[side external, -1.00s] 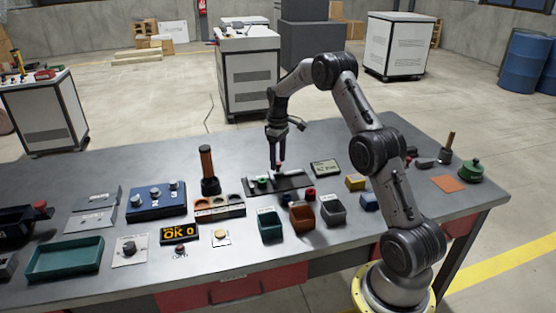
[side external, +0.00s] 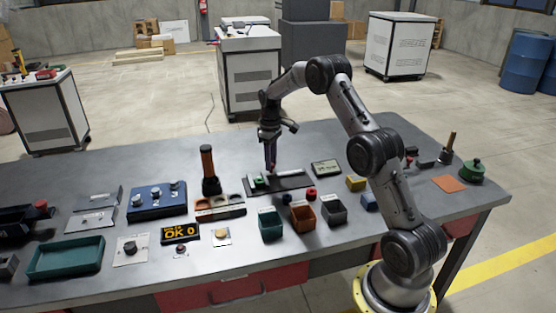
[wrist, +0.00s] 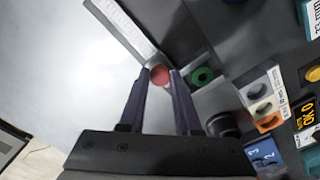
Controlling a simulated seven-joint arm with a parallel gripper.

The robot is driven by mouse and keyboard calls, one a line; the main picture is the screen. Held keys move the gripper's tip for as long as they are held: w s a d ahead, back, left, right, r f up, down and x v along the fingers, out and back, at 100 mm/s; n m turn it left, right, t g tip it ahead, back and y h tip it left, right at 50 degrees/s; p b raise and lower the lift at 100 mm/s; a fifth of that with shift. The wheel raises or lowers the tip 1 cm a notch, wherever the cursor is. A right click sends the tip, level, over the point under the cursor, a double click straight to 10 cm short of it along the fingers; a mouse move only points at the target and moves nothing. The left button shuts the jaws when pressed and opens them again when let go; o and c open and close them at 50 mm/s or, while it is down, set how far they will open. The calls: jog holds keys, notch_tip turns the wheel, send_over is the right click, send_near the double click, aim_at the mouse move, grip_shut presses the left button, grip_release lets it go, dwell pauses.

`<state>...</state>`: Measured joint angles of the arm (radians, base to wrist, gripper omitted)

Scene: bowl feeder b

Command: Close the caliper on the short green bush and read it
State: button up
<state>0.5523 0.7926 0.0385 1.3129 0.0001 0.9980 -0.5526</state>
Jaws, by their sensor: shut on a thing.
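The caliper's dark base (side external: 290,183) lies on the bench, and its pale scale beam (wrist: 124,27) shows in the wrist view. The short green bush (side external: 260,182) sits at the caliper's left end; in the wrist view it is a green ring (wrist: 202,76) with a dark hole. My gripper (side external: 270,171) points down over the caliper, just right of the bush. In the wrist view its fingers are shut on a round red knob (wrist: 160,75) beside the beam. Whether the jaws touch the bush is unclear. The readout (side external: 326,168) stands behind right, its figures too small to read.
A holder with round seats (side external: 220,207) and a dark post with a brown top (side external: 208,172) stand left. The bench behind the caliper is clear.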

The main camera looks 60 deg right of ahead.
jog(key=shift+o, duration=0.2)
jog(key=shift+w+a, duration=0.5)
jog(key=shift+a, duration=0.1)
jog(key=shift+o, duration=0.2)
jog(key=o, duration=0.9)
jog(key=shift+d, duration=0.1)
jog(key=shift+r, duration=0.35)
notch_tip(320, 180, up, 13)
jog(key=shift+r, duration=0.1)
